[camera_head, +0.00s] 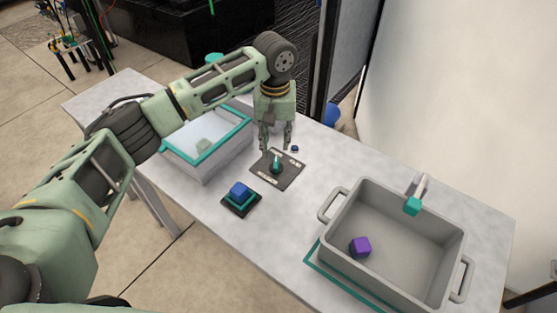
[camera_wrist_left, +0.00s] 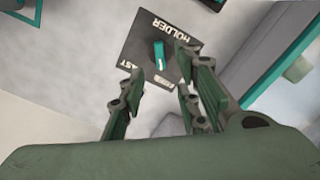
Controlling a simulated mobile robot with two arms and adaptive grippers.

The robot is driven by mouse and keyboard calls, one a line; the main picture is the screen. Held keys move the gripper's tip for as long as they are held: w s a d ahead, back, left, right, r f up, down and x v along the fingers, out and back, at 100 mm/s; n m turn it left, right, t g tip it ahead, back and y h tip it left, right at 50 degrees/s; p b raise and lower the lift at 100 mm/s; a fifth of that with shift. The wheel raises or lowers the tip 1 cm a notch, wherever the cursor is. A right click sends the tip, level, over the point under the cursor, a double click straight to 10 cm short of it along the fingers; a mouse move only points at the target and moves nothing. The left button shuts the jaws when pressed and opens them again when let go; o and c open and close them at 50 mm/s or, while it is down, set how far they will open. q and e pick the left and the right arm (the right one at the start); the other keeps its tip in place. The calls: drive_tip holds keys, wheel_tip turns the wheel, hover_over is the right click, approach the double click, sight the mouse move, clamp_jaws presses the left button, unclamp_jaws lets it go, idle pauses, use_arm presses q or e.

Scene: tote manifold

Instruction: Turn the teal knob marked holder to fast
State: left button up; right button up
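The teal knob (camera_head: 276,162) stands on a dark square plate (camera_head: 290,180) in the middle of the table. In the left wrist view the knob (camera_wrist_left: 159,54) is a teal bar with a white mark, on the plate (camera_wrist_left: 140,48) lettered HOLDER, with "AST" readable at one corner; other lettering is partly covered by a finger. My left gripper (camera_head: 276,147) points down just above and behind the knob. Its fingers (camera_wrist_left: 160,85) are apart with nothing between them, and the knob appears beyond their tips. I cannot tell that they touch it. My right gripper is not seen.
A teal-rimmed bin (camera_head: 205,158) stands behind left. A grey tote (camera_head: 335,215) with a purple cube (camera_head: 360,247) stands right. A small blue item (camera_head: 295,148) lies near the plate.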

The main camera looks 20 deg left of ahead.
sight(276, 162)
use_arm(q)
drive_tip(key=shift+w+f, duration=0.15)
drive_tip(key=shift+f, duration=0.4)
wheel_tip(276, 162, down, 7)
drive_tip(key=shift+r, duration=0.1)
clamp_jaws()
